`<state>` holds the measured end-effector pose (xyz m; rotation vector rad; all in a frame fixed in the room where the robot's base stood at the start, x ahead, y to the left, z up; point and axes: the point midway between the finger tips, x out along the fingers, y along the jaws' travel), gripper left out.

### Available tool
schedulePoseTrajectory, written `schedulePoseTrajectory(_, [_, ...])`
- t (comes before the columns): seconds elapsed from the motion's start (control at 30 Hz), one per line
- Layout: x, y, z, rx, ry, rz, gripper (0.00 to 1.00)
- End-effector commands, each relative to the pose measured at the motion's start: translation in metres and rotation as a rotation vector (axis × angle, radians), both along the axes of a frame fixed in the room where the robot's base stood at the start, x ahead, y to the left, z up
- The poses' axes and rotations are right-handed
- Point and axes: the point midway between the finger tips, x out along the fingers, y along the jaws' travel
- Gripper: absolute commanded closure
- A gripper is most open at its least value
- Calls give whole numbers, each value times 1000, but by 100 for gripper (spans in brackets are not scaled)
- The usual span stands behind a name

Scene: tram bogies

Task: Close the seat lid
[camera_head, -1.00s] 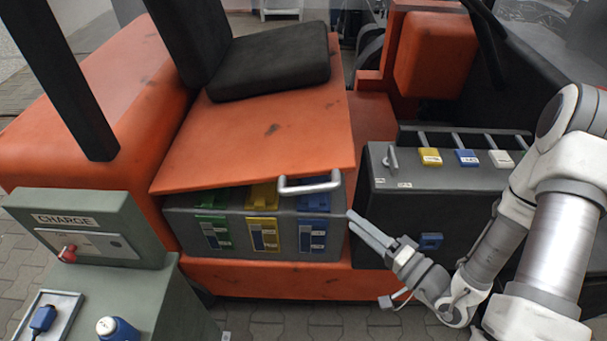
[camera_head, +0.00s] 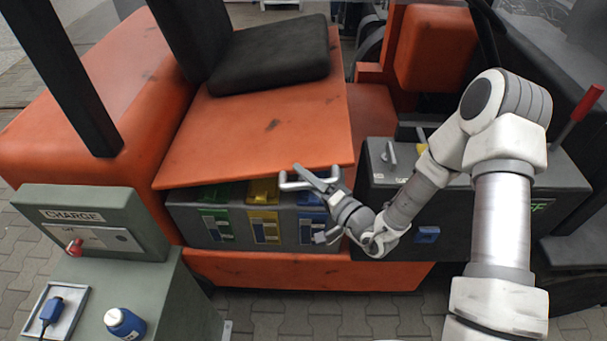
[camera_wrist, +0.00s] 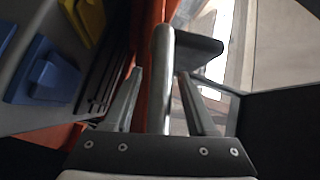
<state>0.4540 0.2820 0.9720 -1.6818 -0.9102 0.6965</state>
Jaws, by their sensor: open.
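The orange seat lid (camera_head: 262,128) with the black seat cushion (camera_head: 272,55) is tilted partly up over the grey compartment (camera_head: 185,220). A metal handle (camera_head: 294,185) sits at the lid's front edge. My gripper (camera_head: 313,178) is at this handle in the head view, its fingers open. In the wrist view, the handle bar (camera_wrist: 163,80) stands between the two fingers of my gripper (camera_wrist: 155,92), with gaps on both sides.
Green, yellow (camera_head: 264,222) and blue latches line the compartment under the lid. A grey box (camera_head: 455,200) stands close on the right, partly behind my arm.

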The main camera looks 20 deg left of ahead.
Motion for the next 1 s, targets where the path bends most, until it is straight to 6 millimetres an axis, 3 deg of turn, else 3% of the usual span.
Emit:
schedulePoseTrajectory(0.37, [3, 5, 0, 0, 1, 1, 43])
schedulePoseTrajectory(0.6, [3, 5, 0, 0, 1, 1, 86])
schedulePoseTrajectory(0.7, [3, 5, 0, 0, 1, 1, 100])
schedulePoseTrajectory(1.0, [3, 6, 1, 2, -1, 2, 100])
